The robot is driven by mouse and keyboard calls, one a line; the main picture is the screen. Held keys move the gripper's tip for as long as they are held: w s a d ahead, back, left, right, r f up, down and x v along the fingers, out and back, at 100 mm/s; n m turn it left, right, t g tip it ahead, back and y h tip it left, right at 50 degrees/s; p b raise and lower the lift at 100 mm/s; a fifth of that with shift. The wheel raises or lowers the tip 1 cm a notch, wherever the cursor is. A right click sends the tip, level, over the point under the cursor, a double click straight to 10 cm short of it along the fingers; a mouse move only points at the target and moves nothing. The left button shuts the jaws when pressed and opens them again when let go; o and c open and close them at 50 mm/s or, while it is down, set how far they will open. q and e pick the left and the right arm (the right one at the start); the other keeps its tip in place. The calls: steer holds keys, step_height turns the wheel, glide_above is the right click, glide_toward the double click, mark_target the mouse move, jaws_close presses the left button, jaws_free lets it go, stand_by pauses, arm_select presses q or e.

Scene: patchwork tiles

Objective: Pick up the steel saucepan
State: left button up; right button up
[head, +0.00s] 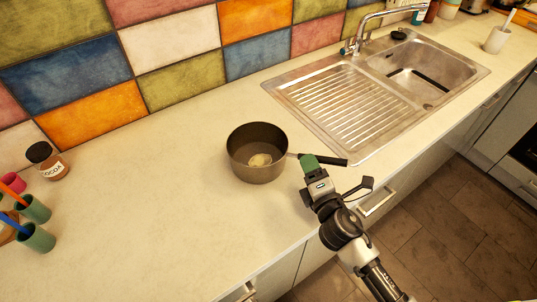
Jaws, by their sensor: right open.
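The steel saucepan (240,165) stands upright on the pale worktop in the middle of the head view. My right gripper (336,173) is open at the handle, reaching in from the lower right. A green-tipped part of the gripper overlaps the handle's inner stretch and hides some of it. I cannot tell whether the fingers touch the handle. My left gripper is out of view.
A steel sink with a ribbed drainer (335,105) and a tap (357,45) lies behind right. A cocoa jar (50,162) and green cups (38,238) stand far left. The tiled wall bounds the back. The worktop left of the pan is clear.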

mark_target(285, 157)
steer(key=x, duration=0.4)
steer(key=shift+d+f, duration=0.1)
steer(key=shift+s, duration=0.15)
steer(key=shift+c, duration=1)
jaws_close()
